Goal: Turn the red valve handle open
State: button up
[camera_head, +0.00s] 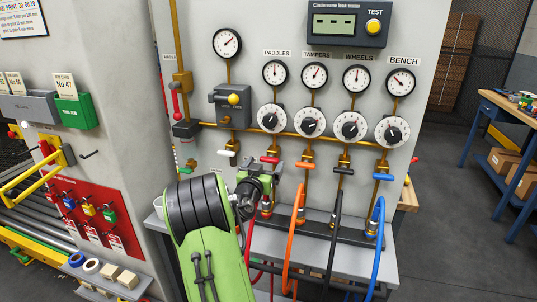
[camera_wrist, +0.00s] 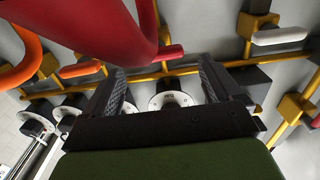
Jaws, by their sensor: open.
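The red valve handle (camera_head: 270,160) is a short bar lying about level on the PADDLES line, below that line's lower dial. My gripper (camera_head: 276,169) is just below it and hides part of the valve. In the wrist view, the end of the red handle (camera_wrist: 170,52) shows near the gap between the fingertips. The rest of it is behind a thick red hose (camera_wrist: 85,28). My gripper (camera_wrist: 162,69) is open, its dark fingers apart, with no visible hold on the handle. I cannot tell whether it touches.
White (camera_head: 229,153), orange (camera_head: 306,165), black (camera_head: 343,171) and blue (camera_head: 383,177) handles stand in the same row. An orange hose (camera_head: 290,235) hangs close right of my gripper. Dials and brass pipes are above. Another red handle (camera_head: 175,105) is at left.

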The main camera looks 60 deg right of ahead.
aim_at(268, 160)
jog(key=d, duration=0.5)
jog(key=shift+w+p, duration=0.3)
jog(key=shift+w, duration=0.1)
jog(key=shift+c, duration=0.3)
jog(key=c, duration=0.9)
